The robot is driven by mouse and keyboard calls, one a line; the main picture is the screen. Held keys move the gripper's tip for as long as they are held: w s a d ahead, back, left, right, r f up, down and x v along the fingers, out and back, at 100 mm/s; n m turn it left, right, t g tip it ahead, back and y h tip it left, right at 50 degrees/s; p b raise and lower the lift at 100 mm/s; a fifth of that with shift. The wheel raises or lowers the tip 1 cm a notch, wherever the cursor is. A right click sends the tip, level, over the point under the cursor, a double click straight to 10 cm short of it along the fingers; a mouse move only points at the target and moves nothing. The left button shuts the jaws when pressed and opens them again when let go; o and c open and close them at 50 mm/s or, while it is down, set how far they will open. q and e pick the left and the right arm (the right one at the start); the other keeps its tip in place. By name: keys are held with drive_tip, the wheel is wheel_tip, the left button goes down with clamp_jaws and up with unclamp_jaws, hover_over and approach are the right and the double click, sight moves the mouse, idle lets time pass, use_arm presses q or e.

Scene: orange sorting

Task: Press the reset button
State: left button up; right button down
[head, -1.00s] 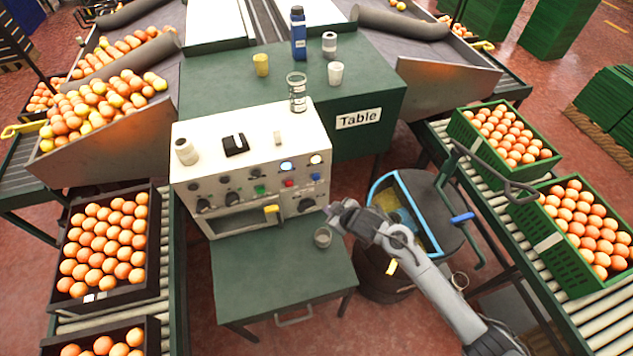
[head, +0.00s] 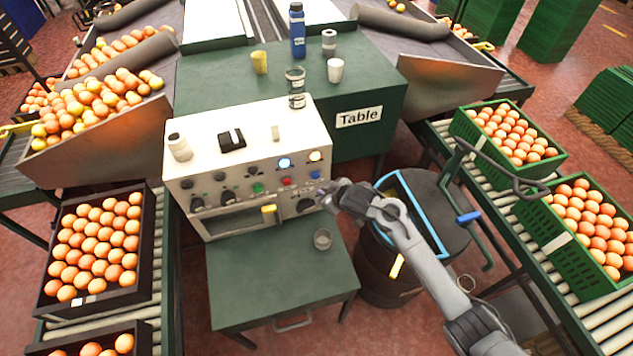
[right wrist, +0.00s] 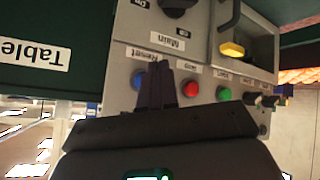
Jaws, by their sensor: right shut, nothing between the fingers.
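The white control box (head: 248,150) stands on the green bench with buttons and knobs on its front panel. A blue button (head: 315,175), a red button (head: 287,181) and a green button (head: 258,188) sit in a row. The upside-down label (right wrist: 143,55) by the blue button seems to read "Reset". My right gripper (head: 326,193) is shut and empty, just in front of the panel's right end. In the right wrist view its fingers (right wrist: 157,82) overlap the panel between the blue button (right wrist: 137,81) and the red button (right wrist: 190,88). I cannot tell whether they touch it. My left gripper is out of view.
A yellow-handled lever (head: 269,209) and a black knob (head: 306,205) are low on the panel. A small glass (head: 322,239) stands on the green lower shelf (head: 270,285). Orange crates flank the bench.

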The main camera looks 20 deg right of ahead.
sight(316, 175)
drive_tip(key=shift+w+b, duration=0.3)
drive_tip(key=shift+w, duration=0.9)
idle(0.5)
idle(0.6)
drive_tip(key=shift+w, duration=0.2)
drive_tip(key=shift+w, duration=0.25)
idle(0.3)
